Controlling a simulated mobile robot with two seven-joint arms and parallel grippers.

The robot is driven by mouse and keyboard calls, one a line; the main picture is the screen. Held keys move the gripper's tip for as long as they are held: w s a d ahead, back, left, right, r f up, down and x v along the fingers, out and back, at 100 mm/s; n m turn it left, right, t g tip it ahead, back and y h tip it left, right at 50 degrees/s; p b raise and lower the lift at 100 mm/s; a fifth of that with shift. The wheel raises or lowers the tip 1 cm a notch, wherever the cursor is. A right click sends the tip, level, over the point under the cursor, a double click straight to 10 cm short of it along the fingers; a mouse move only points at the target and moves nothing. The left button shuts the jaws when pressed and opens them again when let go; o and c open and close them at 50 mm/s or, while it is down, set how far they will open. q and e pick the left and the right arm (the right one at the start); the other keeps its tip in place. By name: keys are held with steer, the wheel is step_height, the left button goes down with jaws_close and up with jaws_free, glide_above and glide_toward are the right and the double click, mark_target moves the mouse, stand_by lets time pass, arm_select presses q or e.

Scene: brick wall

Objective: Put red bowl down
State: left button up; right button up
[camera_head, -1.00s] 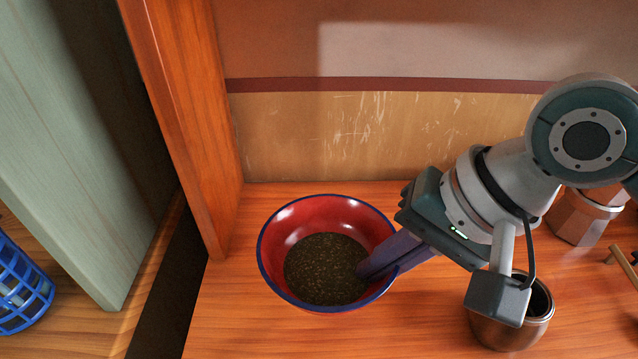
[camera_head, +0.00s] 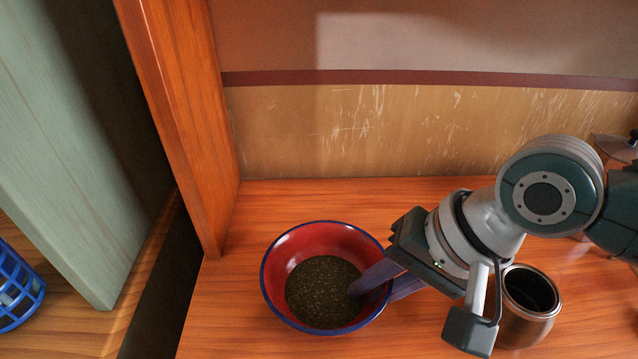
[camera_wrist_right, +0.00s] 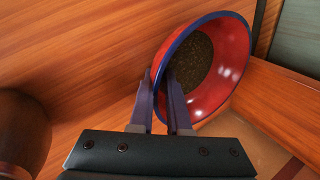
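The red bowl (camera_head: 310,240) has a blue rim and dark, grainy contents. It sits low over the wooden counter (camera_head: 235,300), roughly level; I cannot tell whether its base touches. My right gripper (camera_head: 380,282) is at the bowl's right side, one finger inside and one outside the wall, shut on the rim. In the right wrist view the bowl (camera_wrist_right: 232,65) shows ahead of the gripper (camera_wrist_right: 160,85), with the blue rim between the narrowly spaced fingers. My left gripper is not in view.
A metal pot (camera_head: 528,318) stands close to my right wrist. A wooden upright (camera_head: 180,120) borders the counter on the left, and a scratched wall (camera_head: 350,130) stands behind. A blue basket (camera_head: 18,285) is at far left. Counter around the bowl's left and front is clear.

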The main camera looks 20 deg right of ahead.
steer(key=shift+r, duration=0.1)
steer(key=shift+s+d+r, duration=0.1)
steer(key=shift+r, duration=0.25)
steer(key=p+v, duration=0.3)
steer(key=v, duration=0.8)
steer(key=s+n+h, duration=0.4)
steer(key=s+n, duration=0.6)
steer(key=s, duration=0.1)
step_height(320, 180, up, 40)
steer(key=p, duration=4.1)
steer(key=shift+w, duration=0.15)
steer(key=shift+f, duration=0.15)
